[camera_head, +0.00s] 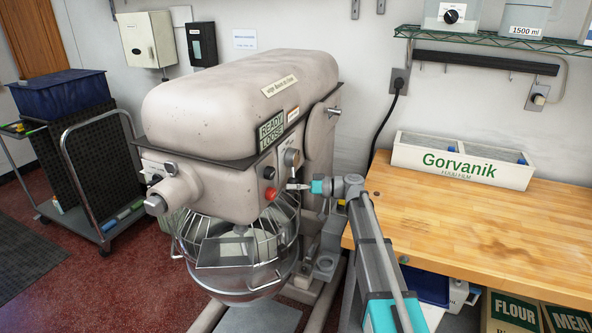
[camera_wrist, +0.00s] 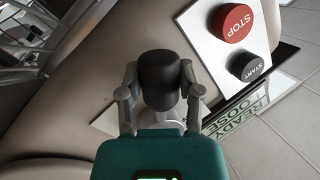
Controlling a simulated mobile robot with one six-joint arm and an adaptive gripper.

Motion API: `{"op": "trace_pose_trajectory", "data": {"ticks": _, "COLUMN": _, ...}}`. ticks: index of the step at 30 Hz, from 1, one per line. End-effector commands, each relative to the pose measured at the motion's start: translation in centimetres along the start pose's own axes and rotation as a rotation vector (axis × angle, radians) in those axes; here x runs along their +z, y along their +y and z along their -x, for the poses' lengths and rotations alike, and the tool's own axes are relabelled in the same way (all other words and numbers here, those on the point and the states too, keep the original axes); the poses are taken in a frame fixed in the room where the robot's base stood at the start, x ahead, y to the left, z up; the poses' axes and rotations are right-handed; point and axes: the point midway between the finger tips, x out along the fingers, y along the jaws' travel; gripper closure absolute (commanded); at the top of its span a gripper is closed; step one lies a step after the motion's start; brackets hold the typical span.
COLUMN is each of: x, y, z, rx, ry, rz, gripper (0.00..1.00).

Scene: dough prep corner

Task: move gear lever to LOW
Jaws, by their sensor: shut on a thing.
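The gear lever's black knob (camera_wrist: 159,76) sits between the two fingers of my gripper (camera_wrist: 160,92) in the wrist view, with a pale shank below it. My gripper is shut on the lever. In the head view my gripper (camera_head: 297,186) reaches from the right to the side of the beige mixer (camera_head: 225,110), just right of the red stop button (camera_head: 270,193). The lever is too small and covered there to make out. I cannot read any LOW mark or the lever's position.
The red STOP button (camera_wrist: 233,22) and black START button (camera_wrist: 247,67) are close to the knob. The wire bowl guard (camera_head: 238,250) is below my gripper. A wooden table (camera_head: 500,225) with a Gorvanik box (camera_head: 462,165) stands right. A cart (camera_head: 80,185) stands left.

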Motion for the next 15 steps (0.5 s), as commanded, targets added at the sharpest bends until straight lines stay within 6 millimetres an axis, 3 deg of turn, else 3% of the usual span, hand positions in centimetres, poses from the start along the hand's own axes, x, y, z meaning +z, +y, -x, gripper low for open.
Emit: {"op": "trace_pose_trajectory", "data": {"ticks": 15, "x": -0.1, "y": 1.3, "z": 0.29, "rx": 0.03, "ry": -0.035, "rz": 0.137, "gripper": 1.0}}
